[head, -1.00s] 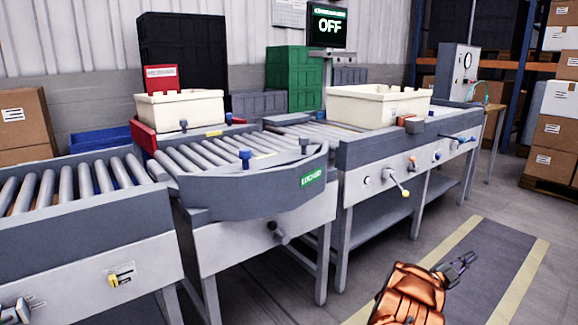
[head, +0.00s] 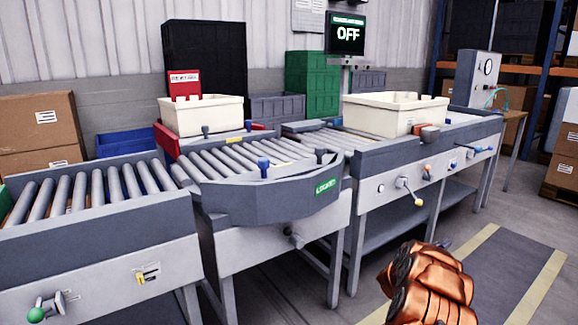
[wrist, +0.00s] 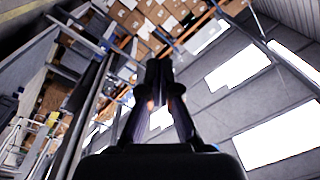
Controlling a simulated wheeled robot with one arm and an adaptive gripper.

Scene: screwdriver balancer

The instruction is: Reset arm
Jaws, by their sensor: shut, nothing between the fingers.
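My gripper shows in the wrist view (wrist: 158,75), its two dark fingers together with nothing between them. It points up toward the roof and the high shelving, away from the conveyors. In the head view only my orange arm shows at the lower right, with a small dark part of the gripper (head: 443,244) just visible behind it. The arm is over the floor in front of the conveyor line, apart from it.
A roller conveyor (head: 245,160) runs along the left and middle. One cream bin (head: 200,116) stands behind it, another cream bin (head: 394,115) on the right bench. A screen (head: 346,34) reads OFF. Stacked boxes (head: 40,120) stand left. The striped floor lane (head: 515,265) is clear.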

